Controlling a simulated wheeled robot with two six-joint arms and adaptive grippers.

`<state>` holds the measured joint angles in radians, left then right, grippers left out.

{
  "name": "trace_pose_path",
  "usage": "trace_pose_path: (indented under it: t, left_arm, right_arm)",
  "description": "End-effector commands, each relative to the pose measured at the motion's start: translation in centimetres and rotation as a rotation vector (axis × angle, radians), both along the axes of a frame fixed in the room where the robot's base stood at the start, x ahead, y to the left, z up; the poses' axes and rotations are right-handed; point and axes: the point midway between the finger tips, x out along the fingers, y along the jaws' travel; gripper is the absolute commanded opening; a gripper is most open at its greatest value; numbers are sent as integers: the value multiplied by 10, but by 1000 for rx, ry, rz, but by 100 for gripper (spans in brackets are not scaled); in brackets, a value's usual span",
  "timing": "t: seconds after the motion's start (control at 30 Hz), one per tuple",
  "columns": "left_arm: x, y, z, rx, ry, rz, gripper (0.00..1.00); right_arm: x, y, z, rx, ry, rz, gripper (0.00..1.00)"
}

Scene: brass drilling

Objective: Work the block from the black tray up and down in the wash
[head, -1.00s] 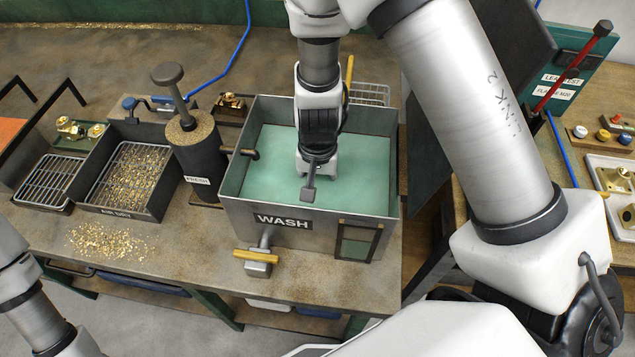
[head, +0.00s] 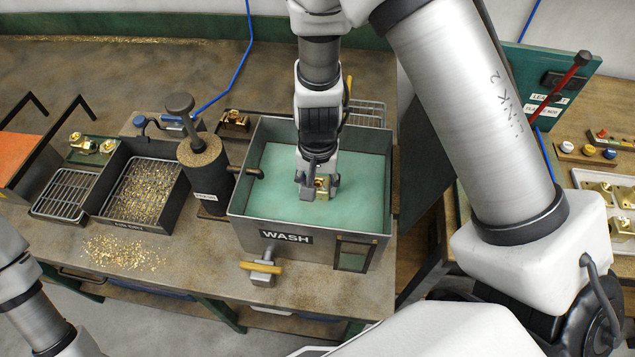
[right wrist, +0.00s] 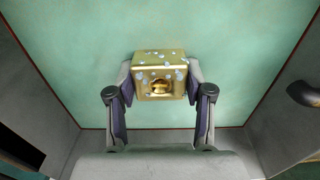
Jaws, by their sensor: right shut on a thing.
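My right gripper (head: 320,184) is shut on a brass block (head: 320,189) over the tank marked WASH (head: 250,232). In the right wrist view the block (right wrist: 160,75) sits between both fingers, with a round bore facing the camera and pale spots on its faces. The wash (head: 270,185) is a green liquid filling much of the tank. The block shows at or just above its surface; I cannot tell whether its underside touches. My left gripper is out of the picture.
A dark cylinder with a plunger (head: 202,165) stands left of the tank, a spout (head: 250,172) at the tank's left wall. Further left are a tray of brass chips (head: 125,218) and a grated tray (head: 65,190). A yellow-handled valve (head: 262,268) juts from the front.

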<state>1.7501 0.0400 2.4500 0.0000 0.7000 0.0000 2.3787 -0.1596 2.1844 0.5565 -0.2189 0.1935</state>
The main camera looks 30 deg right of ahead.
Motion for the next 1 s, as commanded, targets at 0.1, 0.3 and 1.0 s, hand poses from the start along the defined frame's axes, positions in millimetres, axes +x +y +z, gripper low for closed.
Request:
trace_pose_path:
  t: [0.1,0.3,1.0]
  left_arm:
    - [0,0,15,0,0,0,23]
    - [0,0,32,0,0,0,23]
    - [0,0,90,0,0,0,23]
  right_arm:
    - [0,0,16,0,-1,0,0]
    - [0,0,34,0,-1,1,0]
    - [0,0,97,0,-1,1,0]
